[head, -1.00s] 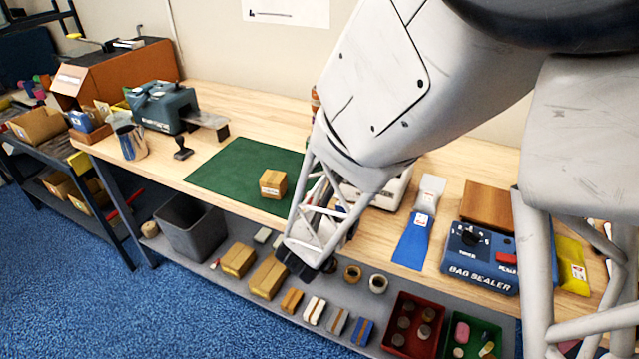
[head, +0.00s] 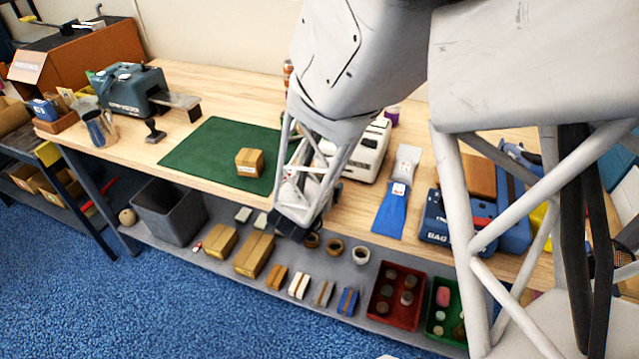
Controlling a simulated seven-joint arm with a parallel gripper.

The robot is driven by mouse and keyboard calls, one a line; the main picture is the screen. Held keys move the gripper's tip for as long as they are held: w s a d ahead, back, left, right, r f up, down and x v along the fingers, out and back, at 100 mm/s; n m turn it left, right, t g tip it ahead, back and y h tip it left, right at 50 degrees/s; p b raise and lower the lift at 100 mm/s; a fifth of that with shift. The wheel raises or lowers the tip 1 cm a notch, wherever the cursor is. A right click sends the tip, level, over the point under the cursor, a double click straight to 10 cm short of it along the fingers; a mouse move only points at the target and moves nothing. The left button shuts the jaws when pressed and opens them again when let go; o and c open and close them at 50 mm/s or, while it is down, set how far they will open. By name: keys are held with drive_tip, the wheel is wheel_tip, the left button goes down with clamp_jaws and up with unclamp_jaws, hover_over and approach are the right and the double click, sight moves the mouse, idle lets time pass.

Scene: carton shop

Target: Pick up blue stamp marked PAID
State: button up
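I cannot read PAID on anything in the head view. A dark hand stamp (head: 155,131) with an upright handle stands on the wooden bench, left of the green mat (head: 205,150); its colour looks near black. A small blue block (head: 347,301) lies on the lower shelf at the end of a row of small blocks; its kind is unclear. My gripper (head: 290,229) hangs at the bench's front edge, right of the mat, its dark tip pointing down. Its fingers are too small and dark to tell open from shut. It appears apart from both things.
A carton (head: 249,163) sits on the mat. A white machine (head: 364,152), a blue bag (head: 391,210) and a bag sealer (head: 447,222) stand to the right. The lower shelf holds a grey bin (head: 168,212), a red tray (head: 396,295) and a green tray (head: 446,311).

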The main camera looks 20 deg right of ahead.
drive_tip(key=shift+w+d, duration=0.1)
idle(0.5)
drive_tip(key=c, duration=1)
drive_tip(key=shift+r, duration=0.55)
drive_tip(key=shift+s+r, duration=0.2)
drive_tip(key=shift+r, duration=0.45)
drive_tip(key=shift+s+r, duration=0.2)
drive_tip(key=shift+r, duration=0.4)
drive_tip(key=s+a, duration=0.1)
drive_tip(key=s, duration=0.4)
drive_tip(key=s+a+r, duration=0.1)
drive_tip(key=s, duration=0.4)
drive_tip(key=s+a, duration=0.1)
drive_tip(key=s, duration=0.4)
drive_tip(key=shift+r, duration=0.15)
